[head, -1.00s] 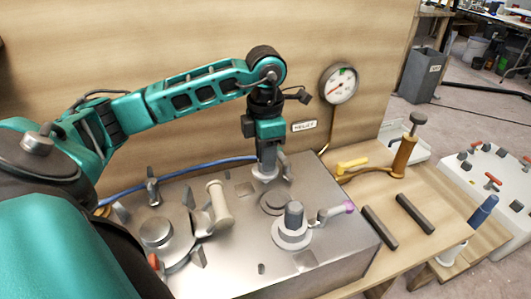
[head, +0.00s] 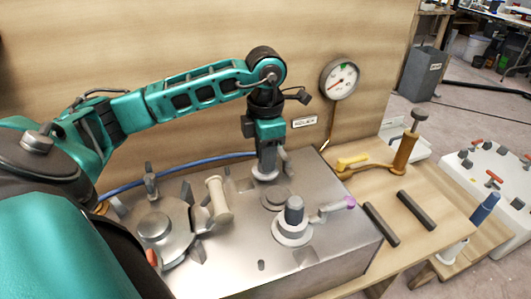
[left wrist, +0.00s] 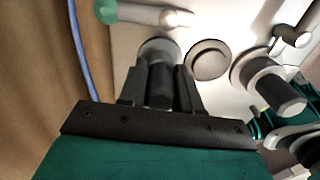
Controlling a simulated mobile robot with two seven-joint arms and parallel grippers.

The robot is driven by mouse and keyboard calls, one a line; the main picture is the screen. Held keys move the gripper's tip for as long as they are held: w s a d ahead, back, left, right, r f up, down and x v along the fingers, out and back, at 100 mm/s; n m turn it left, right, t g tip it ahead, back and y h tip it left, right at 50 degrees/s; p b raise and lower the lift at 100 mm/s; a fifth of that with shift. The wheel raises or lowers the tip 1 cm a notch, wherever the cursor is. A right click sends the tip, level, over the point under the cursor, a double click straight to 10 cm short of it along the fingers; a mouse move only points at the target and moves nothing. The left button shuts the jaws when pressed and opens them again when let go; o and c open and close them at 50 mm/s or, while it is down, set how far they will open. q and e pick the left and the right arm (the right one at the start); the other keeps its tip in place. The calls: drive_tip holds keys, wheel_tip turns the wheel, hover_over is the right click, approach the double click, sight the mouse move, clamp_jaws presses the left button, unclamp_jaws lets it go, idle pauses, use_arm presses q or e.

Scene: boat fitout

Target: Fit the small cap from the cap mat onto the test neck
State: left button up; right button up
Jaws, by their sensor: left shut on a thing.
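My left gripper (head: 267,170) is low over the back of the metal box top (head: 338,242). It is shut on an upright dark grey stub (left wrist: 160,85) with a wider grey round rim (left wrist: 158,48), which looks like the small cap. I cannot tell for sure which fitting is the test neck, or make out the cap mat. My right gripper is not in view.
A flanged grey post (head: 294,210) with a purple-tipped lever (head: 348,203) stands in front. A beige-handled fitting (head: 217,200) and a large round lid (head: 155,228) stand left. A blue hose (head: 170,170) runs behind, near the wooden wall with a gauge (head: 340,79).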

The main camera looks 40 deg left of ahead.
use_arm(q)
drive_tip(key=shift+f, duration=0.1)
drive_tip(key=shift+f+b, duration=0.5)
drive_tip(key=shift+b, duration=0.05)
drive_tip(key=o, duration=1.1)
drive_tip(key=shift+o, duration=0.5)
drive_tip(key=o, duration=0.5)
drive_tip(key=shift+c, duration=0.2)
